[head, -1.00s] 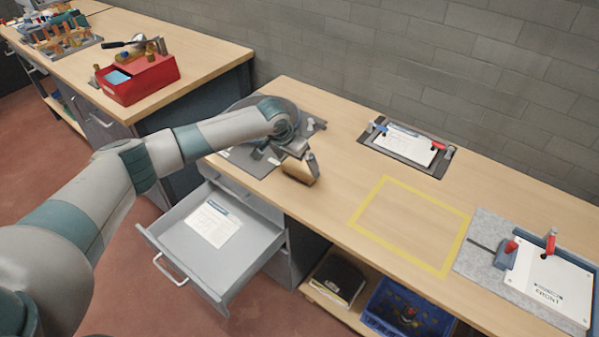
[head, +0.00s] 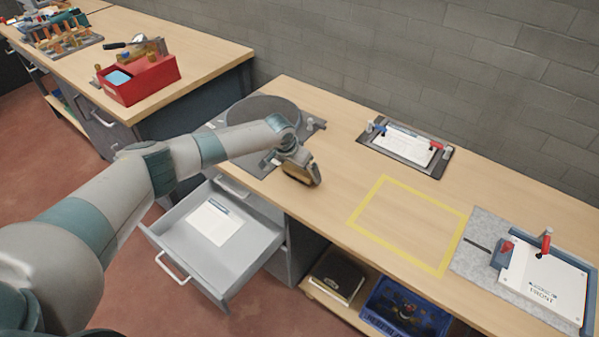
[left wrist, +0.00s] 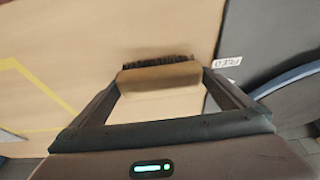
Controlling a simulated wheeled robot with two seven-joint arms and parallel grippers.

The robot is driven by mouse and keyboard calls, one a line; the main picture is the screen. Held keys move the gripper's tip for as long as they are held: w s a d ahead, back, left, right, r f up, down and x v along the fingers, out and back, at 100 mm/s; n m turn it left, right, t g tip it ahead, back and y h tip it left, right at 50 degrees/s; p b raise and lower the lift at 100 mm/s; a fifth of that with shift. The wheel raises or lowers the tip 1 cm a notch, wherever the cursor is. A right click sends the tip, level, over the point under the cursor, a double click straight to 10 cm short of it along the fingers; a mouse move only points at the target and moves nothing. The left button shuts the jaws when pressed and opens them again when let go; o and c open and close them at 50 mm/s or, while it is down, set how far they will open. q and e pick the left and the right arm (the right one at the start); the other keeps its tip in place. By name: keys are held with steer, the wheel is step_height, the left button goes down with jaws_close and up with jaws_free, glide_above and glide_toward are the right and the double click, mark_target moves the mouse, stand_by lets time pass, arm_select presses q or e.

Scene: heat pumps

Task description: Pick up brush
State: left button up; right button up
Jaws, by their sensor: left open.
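The brush (left wrist: 160,77) has a tan wooden back and dark bristles. In the left wrist view it lies between the two fingertips of my left gripper (left wrist: 161,90). Its ends are close to the fingers; I cannot tell whether they touch. In the head view my left gripper (head: 303,174) is low over the workbench near its front edge and covers most of the brush (head: 293,174). The left gripper is open. My right gripper is not in view.
An open grey drawer (head: 249,247) with a paper juts out below the bench. A round grey disc (head: 262,106) stands behind my left arm. A yellow-taped square (head: 357,214) on the bench is empty. Clamp fixtures (head: 407,145) stand farther right. A red box (head: 150,82) sits on the other bench.

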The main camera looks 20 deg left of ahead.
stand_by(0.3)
arm_select(q)
steer(key=c, duration=0.9)
steer(key=shift+r, duration=0.15)
steer(key=shift+r+b, duration=0.45)
steer(key=shift+r, duration=0.2)
step_height(320, 180, up, 2)
steer(key=shift+d+r+b, duration=0.1)
steer(key=shift+r+b, duration=0.15)
steer(key=shift+b, duration=0.35)
steer(key=s+d+r+b, duration=0.2)
steer(key=d+r, duration=0.5)
steer(key=d, duration=0.4)
steer(key=shift+s+b, duration=0.2)
steer(key=shift+b, duration=0.45)
steer(key=shift+d, duration=0.1)
